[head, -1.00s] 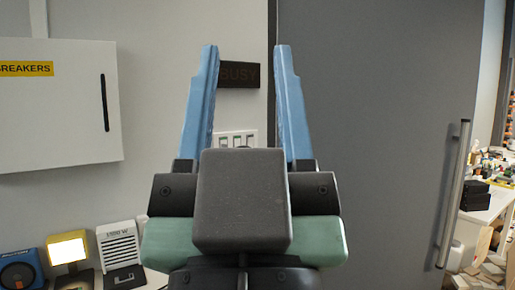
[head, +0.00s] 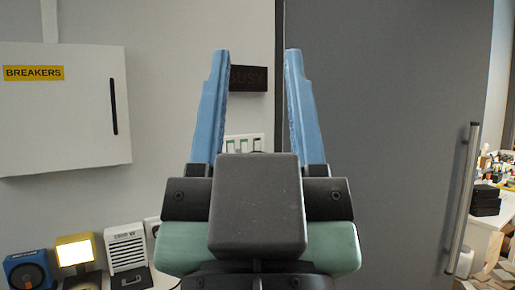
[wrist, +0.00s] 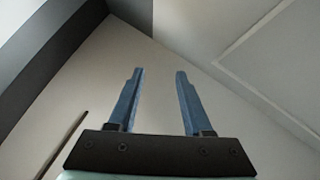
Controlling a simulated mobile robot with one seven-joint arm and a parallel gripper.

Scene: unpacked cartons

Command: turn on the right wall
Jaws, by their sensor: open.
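A white wall switch panel (head: 243,139) with a row of rocker switches is on the wall in the head view. My gripper's body hides its lower part, and I cannot tell how each switch is set. My gripper (head: 257,52) is open and empty, with its two blue fingers pointing up and away in front of the wall. The panel shows between the fingers, below their tips. In the wrist view my gripper (wrist: 160,71) is also open with nothing between the fingers, and the panel is not seen there.
A dark BUSY sign (head: 249,78) hangs above the panel, partly behind the left finger. A white BREAKERS box (head: 60,120) is at left. A grey door (head: 390,130) with a long handle (head: 462,200) is at right. A lit yellow lamp (head: 74,252) and a white heater (head: 125,249) stand lower left.

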